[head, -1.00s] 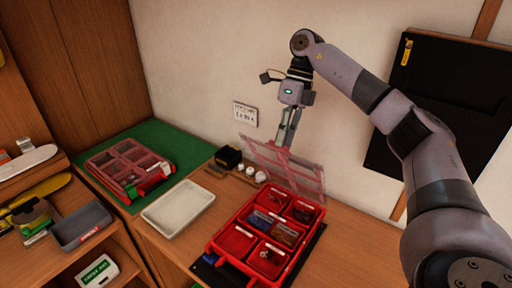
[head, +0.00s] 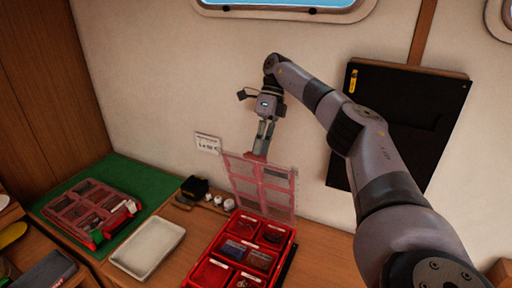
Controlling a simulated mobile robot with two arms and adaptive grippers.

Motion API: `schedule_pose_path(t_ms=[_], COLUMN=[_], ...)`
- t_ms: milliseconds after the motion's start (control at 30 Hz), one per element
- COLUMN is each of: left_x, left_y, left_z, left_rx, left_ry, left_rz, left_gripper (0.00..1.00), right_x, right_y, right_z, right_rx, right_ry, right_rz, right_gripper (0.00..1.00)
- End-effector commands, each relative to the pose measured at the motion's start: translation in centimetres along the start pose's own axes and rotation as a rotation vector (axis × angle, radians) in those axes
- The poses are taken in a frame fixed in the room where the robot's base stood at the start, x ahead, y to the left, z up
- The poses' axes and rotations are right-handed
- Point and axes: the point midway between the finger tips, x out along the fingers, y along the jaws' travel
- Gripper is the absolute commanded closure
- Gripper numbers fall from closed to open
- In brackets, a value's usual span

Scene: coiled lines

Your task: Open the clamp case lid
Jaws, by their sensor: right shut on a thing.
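A red case (head: 217,247) with small parts in its compartments sits on the wooden bench. I take it as the clamp case. Its clear lid (head: 275,188) with red ribs stands raised, roughly upright, at the back edge of the case. My right gripper (head: 261,151) reaches down from above and behind the lid. It is shut on the lid at its top edge; the fingertips are partly hidden by the lid. My left gripper is not in view.
A second red case (head: 92,210), lid closed, lies on a green mat (head: 147,184). A white tray (head: 147,246) lies between the cases. A black box (head: 195,187) and small white items stand by the wall. A black panel (head: 400,105) hangs behind my right arm.

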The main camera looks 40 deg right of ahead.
Motion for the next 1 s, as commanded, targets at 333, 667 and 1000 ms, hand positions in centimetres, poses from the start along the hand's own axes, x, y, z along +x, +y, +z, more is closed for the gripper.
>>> schedule_pose_path(t_ms=[333,667,1000], left_x=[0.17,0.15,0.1], left_y=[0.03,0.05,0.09], left_z=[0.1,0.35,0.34], left_rx=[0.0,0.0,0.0], left_ry=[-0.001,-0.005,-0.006], left_rz=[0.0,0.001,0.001], left_gripper=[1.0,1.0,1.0], right_x=[0.79,0.77,0.74], right_y=[-1.19,-1.14,-1.06], right_z=[-0.57,-0.58,-0.57], right_rx=[0.024,0.025,0.024], right_ry=[0.017,0.018,0.019], right_rz=[-0.012,-0.011,-0.011], right_gripper=[1.0,0.77,0.75])
